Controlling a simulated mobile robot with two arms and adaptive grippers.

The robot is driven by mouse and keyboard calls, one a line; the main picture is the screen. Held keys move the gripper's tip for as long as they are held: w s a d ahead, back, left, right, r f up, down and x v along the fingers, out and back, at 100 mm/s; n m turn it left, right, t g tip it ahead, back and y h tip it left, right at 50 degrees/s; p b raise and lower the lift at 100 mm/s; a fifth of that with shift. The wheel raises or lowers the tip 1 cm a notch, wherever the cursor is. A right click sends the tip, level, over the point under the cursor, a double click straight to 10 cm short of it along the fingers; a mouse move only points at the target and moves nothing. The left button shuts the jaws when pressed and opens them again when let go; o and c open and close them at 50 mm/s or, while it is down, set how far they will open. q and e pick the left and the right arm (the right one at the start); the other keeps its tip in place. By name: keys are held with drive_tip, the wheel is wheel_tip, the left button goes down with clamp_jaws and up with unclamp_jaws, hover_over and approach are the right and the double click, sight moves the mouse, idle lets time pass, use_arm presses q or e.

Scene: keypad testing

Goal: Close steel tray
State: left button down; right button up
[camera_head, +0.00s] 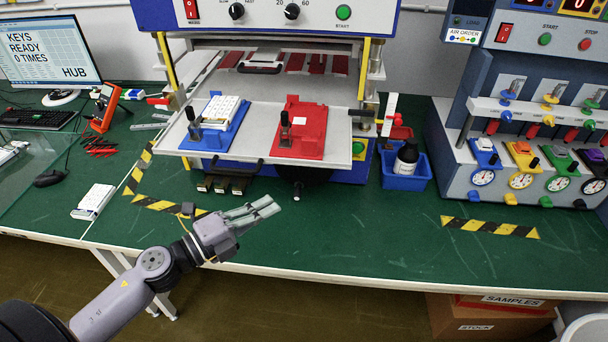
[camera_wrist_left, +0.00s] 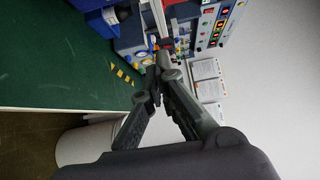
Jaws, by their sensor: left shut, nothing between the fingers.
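The steel tray (camera_head: 338,150) is slid out of the front of the machine in the head view. A blue fixture (camera_head: 232,135) with a white keypad (camera_head: 222,110) sits on its left part. A red fixture (camera_head: 312,140) sits on its right part. A dark handle (camera_head: 222,166) shows below the tray's front edge at the left. My left gripper (camera_head: 272,207) is shut and empty, in front of and below the tray, over the green table's front part. Its fingers also show in the left wrist view (camera_wrist_left: 163,62). My right gripper is not in view.
A blue bin (camera_head: 405,178) with a dark bottle stands right of the tray. A white keypad (camera_head: 93,202) lies on the green table (camera_head: 370,235) at the left. A dial test station (camera_head: 520,130) stands at the right. The table's front middle is clear.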

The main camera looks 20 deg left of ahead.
use_arm(q)
drive_tip(key=w+d+p, duration=0.3)
drive_tip(key=w, duration=0.8)
drive_tip(key=shift+w+d+p, duration=0.25)
drive_tip(key=shift+d+p, duration=0.05)
drive_tip(key=shift+p, duration=0.05)
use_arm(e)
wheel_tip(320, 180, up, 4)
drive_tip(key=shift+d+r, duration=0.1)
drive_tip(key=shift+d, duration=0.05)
use_arm(q)
drive_tip(key=shift+w, duration=0.1)
